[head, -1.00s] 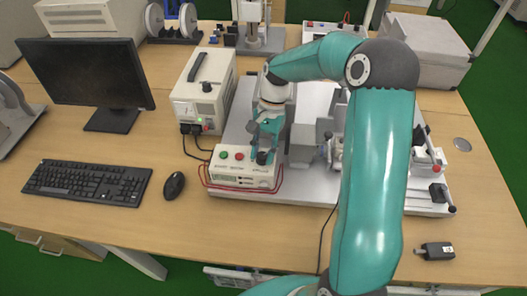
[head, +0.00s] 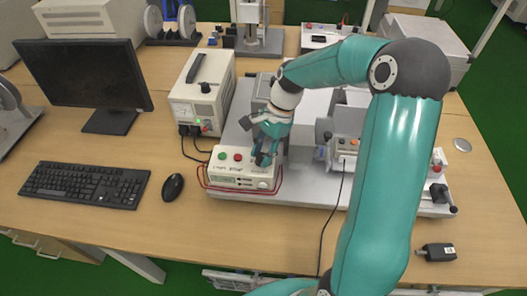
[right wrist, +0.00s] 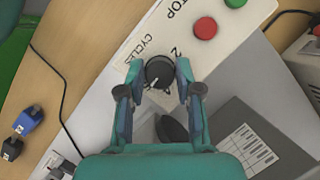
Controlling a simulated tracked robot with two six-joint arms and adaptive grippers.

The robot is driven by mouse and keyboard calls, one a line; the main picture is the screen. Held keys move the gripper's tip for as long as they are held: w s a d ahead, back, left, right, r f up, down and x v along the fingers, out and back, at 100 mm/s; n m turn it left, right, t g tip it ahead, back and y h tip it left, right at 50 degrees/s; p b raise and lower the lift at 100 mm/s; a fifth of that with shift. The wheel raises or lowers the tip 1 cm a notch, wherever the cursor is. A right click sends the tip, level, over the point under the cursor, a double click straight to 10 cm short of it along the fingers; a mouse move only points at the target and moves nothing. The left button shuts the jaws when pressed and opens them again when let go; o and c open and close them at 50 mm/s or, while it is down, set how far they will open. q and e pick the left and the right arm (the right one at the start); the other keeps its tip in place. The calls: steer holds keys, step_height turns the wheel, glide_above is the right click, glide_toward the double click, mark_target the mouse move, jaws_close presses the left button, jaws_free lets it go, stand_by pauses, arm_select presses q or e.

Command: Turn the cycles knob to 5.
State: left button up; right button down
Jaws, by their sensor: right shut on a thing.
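The control box (head: 232,181), cream with a small display, stands on the pale platform's front left corner. My right gripper (head: 264,160) is at its right end, tilted, and covers the knob in the head view. In the right wrist view the black cycles knob (right wrist: 159,72) sits between the fingertips of my right gripper (right wrist: 159,76), which is shut on it. A pale pointer mark shows on the knob's lower left. The printed "CYCLES" lies to its upper left and a "2" to its upper right; other scale numbers are hidden. My left gripper is out of view.
A red button (right wrist: 205,28) and a green button (head: 222,156) sit left of the knob on the box top. A power supply (head: 205,95) stands behind the box. A keyboard (head: 85,185) and mouse (head: 173,187) lie left. A black cable runs across the table front.

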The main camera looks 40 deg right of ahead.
steer(key=shift+w+d+r, duration=0.1)
steer(key=shift+w, duration=0.05)
steer(key=c, duration=0.8)
jaws_free()
steer(key=v, duration=1.1)
steer(key=shift+d+r, duration=0.1)
steer(key=shift+r, duration=0.25)
